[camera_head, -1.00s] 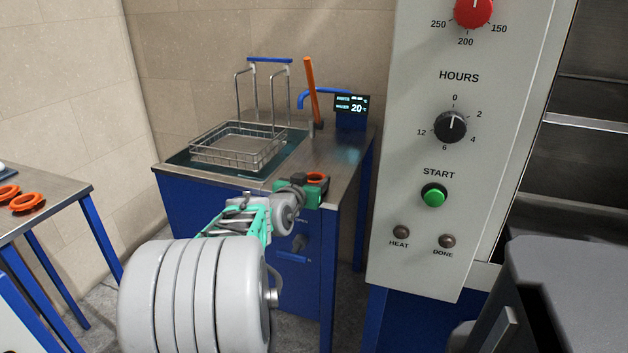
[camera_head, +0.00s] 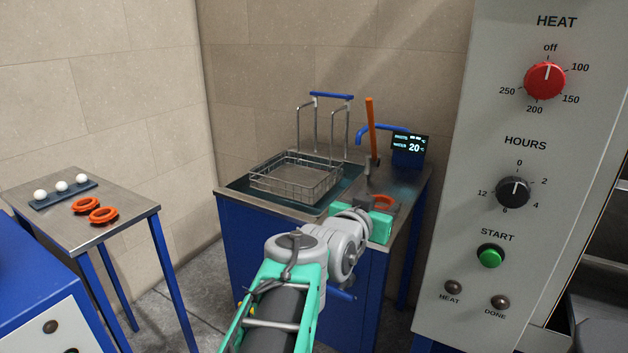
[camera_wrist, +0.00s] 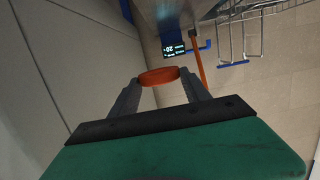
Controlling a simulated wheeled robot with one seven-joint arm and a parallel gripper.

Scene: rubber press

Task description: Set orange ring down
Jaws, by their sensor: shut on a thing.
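An orange ring (camera_head: 383,202) is held at the end of my gripper (camera_head: 378,212), over the front right part of the steel counter in the head view. In the wrist view the orange ring (camera_wrist: 158,76) sits between the two fingers of my gripper (camera_wrist: 160,80), which are shut on it. From these views I cannot tell whether the ring touches the counter (camera_head: 405,190). Two other orange rings, one at the front (camera_head: 103,215) and one behind (camera_head: 86,204), lie on the steel side table (camera_head: 125,205) at left.
A wire basket (camera_head: 295,178) stands over the counter's sunken basin. Behind are an orange-handled tool (camera_head: 371,130), a blue tap (camera_head: 380,128) and a display (camera_head: 409,144). A tray (camera_head: 63,194) with three white balls is on the side table. A control panel (camera_head: 510,130) rises at right.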

